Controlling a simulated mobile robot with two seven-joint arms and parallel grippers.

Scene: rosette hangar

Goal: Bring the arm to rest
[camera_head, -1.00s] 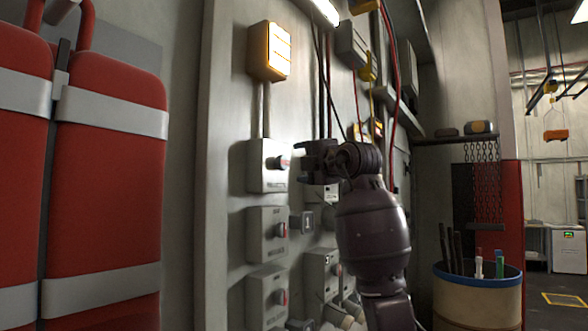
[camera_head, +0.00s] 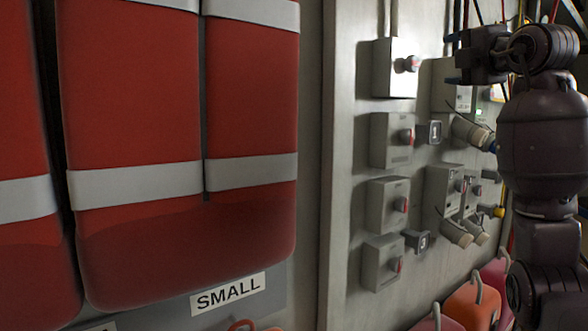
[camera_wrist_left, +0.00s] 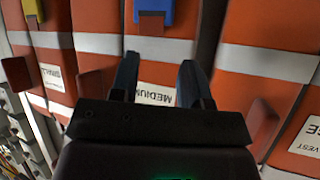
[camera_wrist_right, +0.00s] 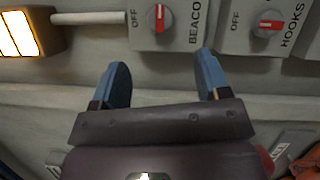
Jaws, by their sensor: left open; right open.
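My right gripper (camera_head: 462,62) is at the upper right in the head view, its arm bent up below it. It appears just right of the top switch box (camera_head: 393,68), with a gap between them in the picture. In the right wrist view my right gripper (camera_wrist_right: 162,78) is open and empty, facing the grey panel. The BEACON switch (camera_wrist_right: 160,18) and the HOOKS switch (camera_wrist_right: 268,24) show beyond its fingers. My left gripper (camera_wrist_left: 157,78) is open and empty in the left wrist view, before orange-red vests (camera_wrist_left: 90,18) and a MEDIUM label (camera_wrist_left: 155,94). The left arm is outside the head view.
Large red padded vests (camera_head: 130,100) hang at the left above a SMALL label (camera_head: 228,293). Several switch boxes (camera_head: 388,205) and plugs (camera_head: 455,233) project from the wall panel. Orange rounded things (camera_head: 470,305) stand below. A lit lamp (camera_wrist_right: 18,35) shows in the right wrist view.

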